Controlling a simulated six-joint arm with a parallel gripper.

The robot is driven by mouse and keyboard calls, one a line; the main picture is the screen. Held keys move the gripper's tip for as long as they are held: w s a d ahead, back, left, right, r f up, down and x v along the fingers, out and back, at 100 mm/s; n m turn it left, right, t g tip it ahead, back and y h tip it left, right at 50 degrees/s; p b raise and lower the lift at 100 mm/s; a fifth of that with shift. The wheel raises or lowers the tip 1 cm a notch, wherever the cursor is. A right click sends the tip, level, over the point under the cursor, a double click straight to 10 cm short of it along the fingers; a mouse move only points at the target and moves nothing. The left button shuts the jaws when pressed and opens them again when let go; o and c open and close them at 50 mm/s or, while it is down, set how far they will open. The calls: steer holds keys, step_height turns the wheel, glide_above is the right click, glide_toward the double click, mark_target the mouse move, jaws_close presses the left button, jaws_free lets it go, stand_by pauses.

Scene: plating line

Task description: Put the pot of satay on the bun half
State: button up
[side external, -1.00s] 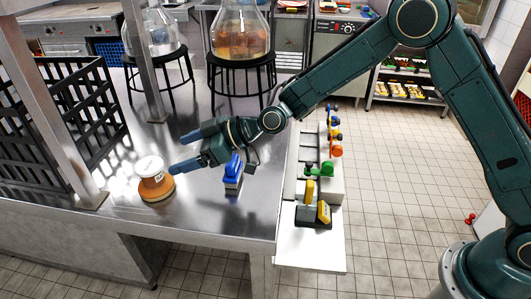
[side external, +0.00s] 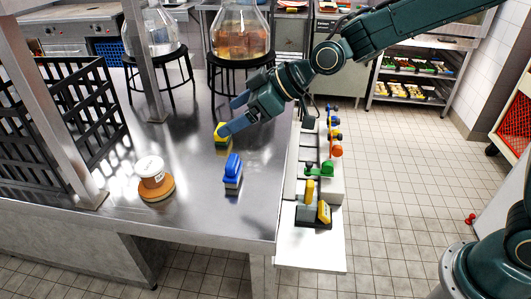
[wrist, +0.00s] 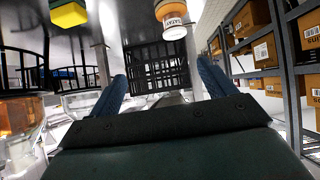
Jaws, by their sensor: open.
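The pot of satay (side external: 150,168), small with a white lid and label, stands upright on the brown bun half (side external: 158,192) on the steel table at the left. The pot looks a little off the bun's middle, toward its left and back. In the wrist view the labelled pot (wrist: 174,20) shows at the top, beyond the fingers. My gripper (side external: 229,115) is open and empty, up and to the right of the pot and clear of it. Its blue fingers (wrist: 161,85) stand wide apart in the wrist view.
A yellow sponge (side external: 222,138) lies by my lower fingertip; I cannot tell if they touch. A black crate (side external: 60,120) and steel posts are at the left, glass jars (side external: 240,35) on stands behind.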

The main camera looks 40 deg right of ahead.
steer(key=s+d+r+m+h, duration=0.1)
steer(key=s+d+m+h, duration=0.1)
steer(key=s+d, duration=0.5)
steer(key=s+d+r+m+g+h, duration=0.1)
steer(key=s+d+m+h, duration=0.2)
steer(key=s+d, duration=0.4)
steer(key=s+d+r+m+g+h, duration=0.1)
steer(key=s+d+m, duration=0.3)
steer(key=s, duration=1.3)
steer(key=d+h, duration=0.1)
steer(key=d, duration=0.2)
steer(key=shift+s+d+r+h, duration=0.15)
steer(key=shift+d+r+h, duration=0.15)
steer(key=shift+r, duration=0.05)
